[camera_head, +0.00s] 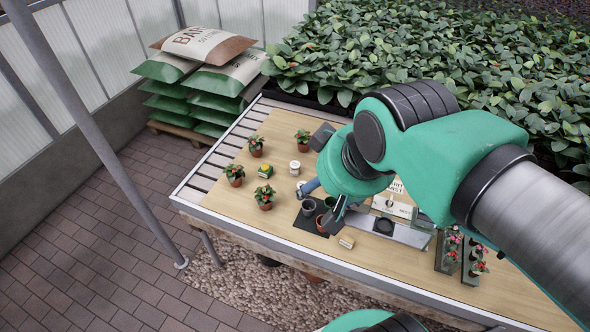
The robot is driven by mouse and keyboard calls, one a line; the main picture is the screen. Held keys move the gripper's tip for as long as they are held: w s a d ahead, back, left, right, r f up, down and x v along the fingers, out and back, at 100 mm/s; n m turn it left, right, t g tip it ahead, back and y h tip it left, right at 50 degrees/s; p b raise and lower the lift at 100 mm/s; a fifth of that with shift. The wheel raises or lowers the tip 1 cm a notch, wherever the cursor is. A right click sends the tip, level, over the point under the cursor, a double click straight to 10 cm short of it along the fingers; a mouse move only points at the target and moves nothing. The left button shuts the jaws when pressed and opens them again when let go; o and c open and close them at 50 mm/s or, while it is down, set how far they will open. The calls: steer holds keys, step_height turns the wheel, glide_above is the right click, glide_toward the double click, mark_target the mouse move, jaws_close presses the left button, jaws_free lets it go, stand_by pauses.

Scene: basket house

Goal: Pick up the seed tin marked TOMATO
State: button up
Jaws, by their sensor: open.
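No TOMATO label can be read in this view, so I cannot tell which item is the marked tin. A small pale cylinder (295,167), perhaps a tin, stands upright on the wooden bench top. Another small pale round item (300,185) sits in front of it, close to the gripper and partly hidden. My gripper (322,182) is over the middle of the bench, its dark fingers spread wide. I see nothing held between them. My arm comes in from the right and hides part of the bench behind it.
Several potted plants (265,197) stand on the left of the bench (222,205). A yellow-green box (265,171) sits among them. Empty dark pots (309,207), a small tan block (347,242) and a scale (403,232) are nearer the gripper. Dense foliage (430,60) lies behind.

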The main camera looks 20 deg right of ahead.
steer(key=w+d+n+g+b, duration=0.1)
steer(key=w+d+n+g, duration=0.1)
steer(key=w, duration=1.4)
steer(key=n+g+b, duration=0.3)
steer(key=n, duration=0.2)
glide_above(294, 164)
step_height(294, 164, down, 39)
steer(key=shift+s+r, duration=0.2)
steer(key=shift+s, duration=0.05)
steer(key=shift+f+b, duration=0.7)
steer(key=shift+f, duration=3.6)
